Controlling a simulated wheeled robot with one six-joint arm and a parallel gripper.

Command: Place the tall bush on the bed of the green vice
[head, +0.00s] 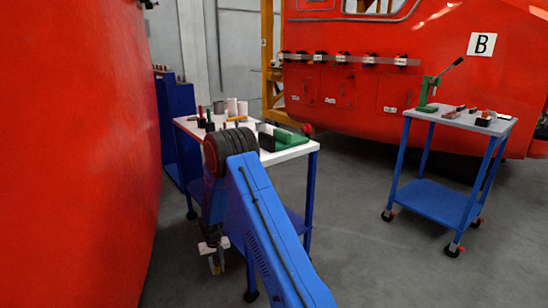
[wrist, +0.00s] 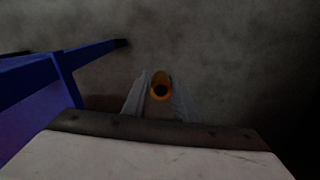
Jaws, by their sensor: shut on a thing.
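In the wrist view, a bush (wrist: 160,86), seen end-on as an orange-gold ring with a dark bore, sits between the two grey fingers of my gripper (wrist: 160,98). The fingers are shut on it; its height cannot be told from this angle. In the head view my gripper (head: 215,260) hangs low, below the table top and at its left, pointing down over the floor.
The near table (head: 305,149) has a white top with several tools and cylinders towards the back. A red train nosecone (head: 100,150) walls off the left. At right, a blue cart (head: 440,200) carries a green press (head: 428,96). Grey floor between them is clear.

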